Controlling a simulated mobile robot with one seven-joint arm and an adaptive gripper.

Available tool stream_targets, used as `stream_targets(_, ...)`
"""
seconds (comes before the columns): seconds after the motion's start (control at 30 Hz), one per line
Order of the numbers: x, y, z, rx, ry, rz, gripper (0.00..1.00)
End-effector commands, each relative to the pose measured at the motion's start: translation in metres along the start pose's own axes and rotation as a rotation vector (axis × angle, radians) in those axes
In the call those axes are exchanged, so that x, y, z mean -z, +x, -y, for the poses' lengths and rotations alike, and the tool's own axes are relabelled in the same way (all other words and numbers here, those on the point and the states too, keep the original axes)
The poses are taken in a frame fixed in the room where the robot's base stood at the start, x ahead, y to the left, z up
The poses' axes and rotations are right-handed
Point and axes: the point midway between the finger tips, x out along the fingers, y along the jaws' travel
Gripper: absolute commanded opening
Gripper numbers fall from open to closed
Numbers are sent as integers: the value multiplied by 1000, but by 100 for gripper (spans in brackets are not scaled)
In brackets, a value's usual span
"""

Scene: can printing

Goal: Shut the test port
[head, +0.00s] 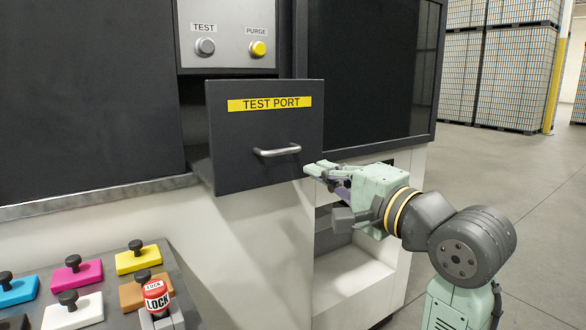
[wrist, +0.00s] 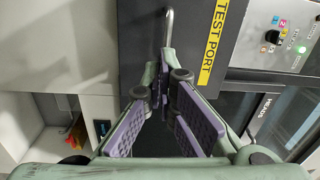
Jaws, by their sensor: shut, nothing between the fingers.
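The test port (head: 250,173) is a dark drawer with a yellow TEST PORT label and a silver bar handle (head: 277,151). Its front stands out from the machine, with a dark gap at its left side. My gripper (head: 312,170) is shut and empty, with its fingertips at the lower right of the drawer front, right of the handle. In the wrist view, the handle (wrist: 168,26) lies just beyond my fingertips (wrist: 163,60), and the label (wrist: 213,40) is to their right. I cannot tell whether the fingertips touch the drawer front.
Above the drawer is a panel with a grey TEST button (head: 205,47) and a yellow PURGE button (head: 258,49). An open recess (head: 335,240) is below my gripper. The floor at right is clear.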

Motion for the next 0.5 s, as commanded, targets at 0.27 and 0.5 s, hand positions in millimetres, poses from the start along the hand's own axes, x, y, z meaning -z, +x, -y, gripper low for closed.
stream_targets(0.27,19,-22,-10,-66,92,-30,0)
stream_targets(0.5,19,22,-12,-67,91,-27,0)
